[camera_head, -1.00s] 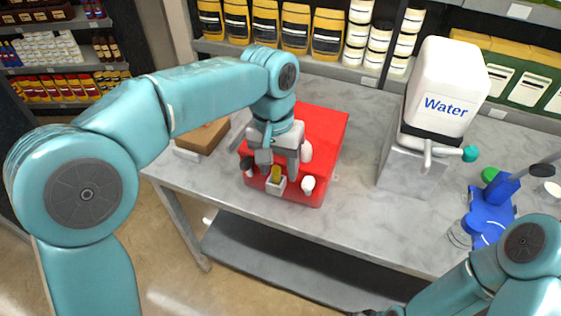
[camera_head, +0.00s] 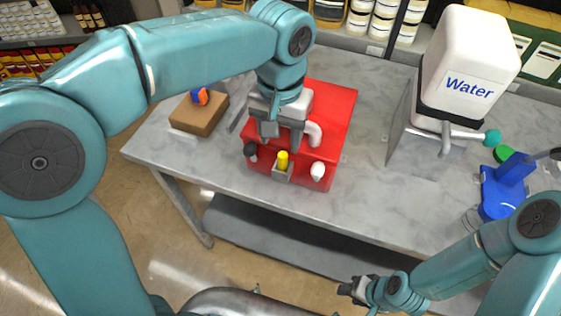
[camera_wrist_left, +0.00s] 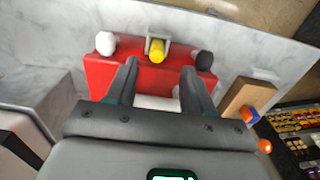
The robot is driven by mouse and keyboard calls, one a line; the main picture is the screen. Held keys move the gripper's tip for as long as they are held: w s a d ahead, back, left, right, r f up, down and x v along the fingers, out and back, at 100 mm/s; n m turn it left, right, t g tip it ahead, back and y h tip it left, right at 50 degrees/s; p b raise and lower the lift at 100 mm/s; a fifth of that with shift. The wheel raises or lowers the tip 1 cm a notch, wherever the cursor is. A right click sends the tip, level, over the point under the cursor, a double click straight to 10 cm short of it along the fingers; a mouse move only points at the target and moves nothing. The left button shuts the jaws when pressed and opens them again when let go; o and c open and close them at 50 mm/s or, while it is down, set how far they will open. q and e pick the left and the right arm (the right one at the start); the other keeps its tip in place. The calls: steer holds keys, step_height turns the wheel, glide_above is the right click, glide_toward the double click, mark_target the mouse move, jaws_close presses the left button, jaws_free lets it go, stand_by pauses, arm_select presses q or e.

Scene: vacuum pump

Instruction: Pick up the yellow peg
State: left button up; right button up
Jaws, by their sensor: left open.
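The yellow peg (camera_head: 283,160) stands in a small grey holder (camera_head: 282,174) on the front face of the red pump box (camera_head: 335,120). In the left wrist view the peg (camera_wrist_left: 157,48) shows beyond my fingertips, between a white knob and a black knob. My left gripper (camera_head: 283,135) is over the red box, just behind and above the peg. In the left wrist view its two fingers (camera_wrist_left: 157,75) are apart with nothing between them. My right gripper (camera_head: 352,289) is low at the front, below the table edge; its finger opening is too small to tell.
A white knob (camera_head: 318,171) and a black knob (camera_head: 250,150) flank the peg, and a white pipe (camera_head: 314,132) rises beside my left gripper. A brown block (camera_head: 198,115) lies at the left. A water tank (camera_head: 467,65) and a blue device (camera_head: 503,188) stand at the right.

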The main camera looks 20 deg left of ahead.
mark_target(283, 154)
arm_select(q)
steer(key=shift+w+d+f, duration=0.15)
steer(key=shift+d+f, duration=0.25)
steer(key=shift+f, duration=0.35)
steer(key=f, duration=0.4)
steer(key=shift+a+f, duration=0.2)
steer(key=shift+f, duration=0.1)
steer(key=shift+d+f, duration=0.15)
steer(key=shift+f, duration=0.1)
steer(key=shift+a, duration=0.2)
steer(key=c, duration=0.4)
steer(key=shift+d, duration=0.1)
jaws_close()
